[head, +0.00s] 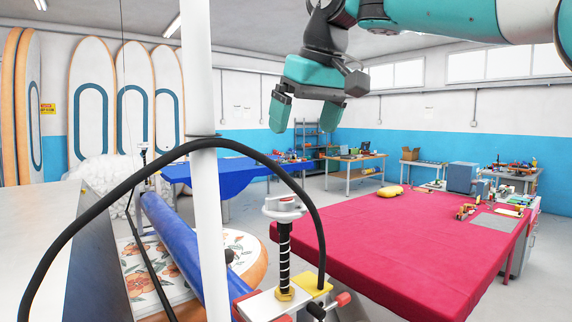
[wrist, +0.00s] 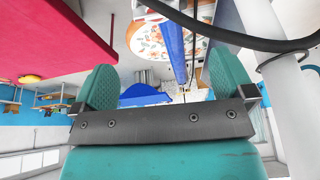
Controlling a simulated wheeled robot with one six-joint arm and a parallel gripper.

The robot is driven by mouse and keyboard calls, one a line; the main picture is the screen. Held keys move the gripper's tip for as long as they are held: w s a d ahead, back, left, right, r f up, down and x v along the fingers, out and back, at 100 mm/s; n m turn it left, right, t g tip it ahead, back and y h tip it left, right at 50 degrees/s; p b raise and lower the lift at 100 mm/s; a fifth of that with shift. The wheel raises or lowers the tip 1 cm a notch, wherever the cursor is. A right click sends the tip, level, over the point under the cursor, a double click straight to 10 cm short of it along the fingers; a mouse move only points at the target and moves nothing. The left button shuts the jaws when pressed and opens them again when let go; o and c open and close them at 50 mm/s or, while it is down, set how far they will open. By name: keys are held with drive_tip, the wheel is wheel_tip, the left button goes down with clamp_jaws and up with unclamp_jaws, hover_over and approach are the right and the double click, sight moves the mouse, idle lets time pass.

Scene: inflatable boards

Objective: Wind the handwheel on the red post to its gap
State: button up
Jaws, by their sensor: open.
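A pale grey handwheel (head: 284,208) sits on top of an upright black-and-white striped spindle (head: 284,254). The spindle stands on a low red and white block (head: 275,305) with a yellow part, at the bottom middle of the head view. I cannot make out a gap on it or a separate red post. My gripper (head: 307,115) hangs above the handwheel, apart from it, with its teal fingers spread and nothing between them. The spread fingers also show in the wrist view (wrist: 165,85), where I do not see the handwheel.
A white pole (head: 207,190) and a black hose (head: 320,240) arching past the handwheel stand close by. A crimson-topped table (head: 400,245) fills the right. A blue roll (head: 190,255) and a flower-patterned board (head: 245,250) lie to the left.

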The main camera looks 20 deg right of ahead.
drive_tip(key=r, duration=0.2)
drive_tip(key=b, duration=0.7)
approach(285, 195)
drive_tip(key=shift+x, duration=1)
drive_tip(key=x, duration=0.7)
drive_tip(key=shift+w+f, duration=0.15)
drive_tip(key=shift+c, duration=0.5)
drive_tip(key=c, duration=0.5)
drive_tip(key=shift+p, duration=0.35)
drive_tip(key=shift+c, duration=0.2)
